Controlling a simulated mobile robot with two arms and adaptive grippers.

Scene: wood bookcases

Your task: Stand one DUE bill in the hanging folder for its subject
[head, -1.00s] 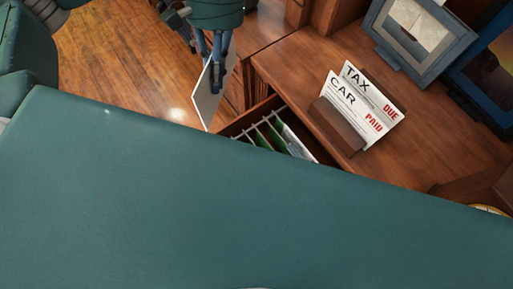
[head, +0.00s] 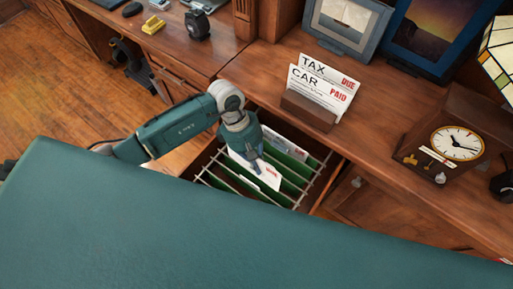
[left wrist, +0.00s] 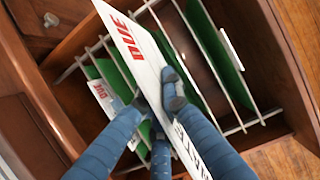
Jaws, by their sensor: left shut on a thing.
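My left gripper (head: 256,160) is shut on a white bill (left wrist: 137,62) with red DUE print, over the open drawer (head: 327,190). The bill's subject lettering is partly hidden by a finger in the left wrist view. In the head view the held bill (head: 268,178) overlaps the green hanging folders (head: 295,150); I cannot tell whether its lower edge is inside one. Another paper with red print (left wrist: 102,94) stands among the folders in the left wrist view. A TAX bill marked DUE (head: 325,70) and a CAR bill marked PAID (head: 318,88) stand in a wooden holder (head: 308,110).
White rails (left wrist: 262,119) cross the drawer. On the desk top are picture frames (head: 345,25), a clock (head: 455,145) and a lamp (head: 500,50). Small items, including a yellow one (head: 153,25), lie at the upper left. My own teal body covers the lower head view.

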